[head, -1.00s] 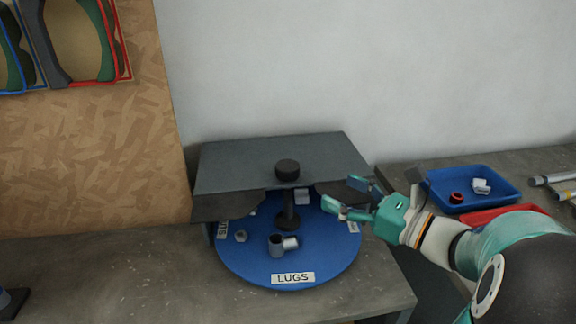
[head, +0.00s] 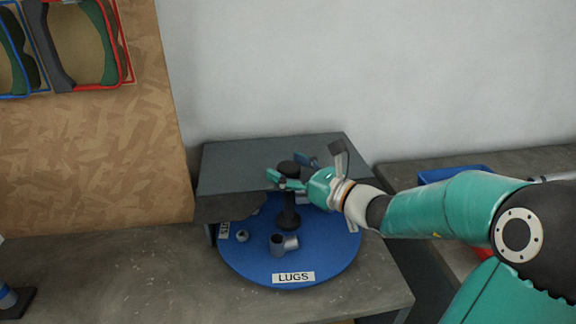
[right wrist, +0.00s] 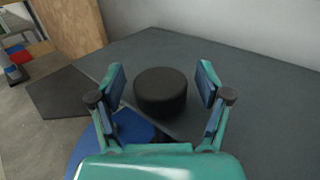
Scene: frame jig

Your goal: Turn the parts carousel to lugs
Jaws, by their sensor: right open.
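The parts carousel (head: 325,255) is a blue round turntable under a grey cover. Its LUGS label (head: 293,278) faces the front. Small grey metal parts (head: 284,243) lie on it behind that label. A black knob (head: 289,168) tops the carousel's centre post; it also shows in the right wrist view (right wrist: 161,92). My right gripper (head: 290,171) is open at the knob. In the right wrist view its fingers (right wrist: 162,85) stand on either side of the knob, with gaps between. My left gripper is not in view.
The grey cover (head: 235,165) spans the carousel's back half. A blue tray (head: 440,175) stands on the right bench, partly hidden by my right arm. A chipboard panel (head: 90,160) rises at the left. The bench front left (head: 130,275) is mostly clear.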

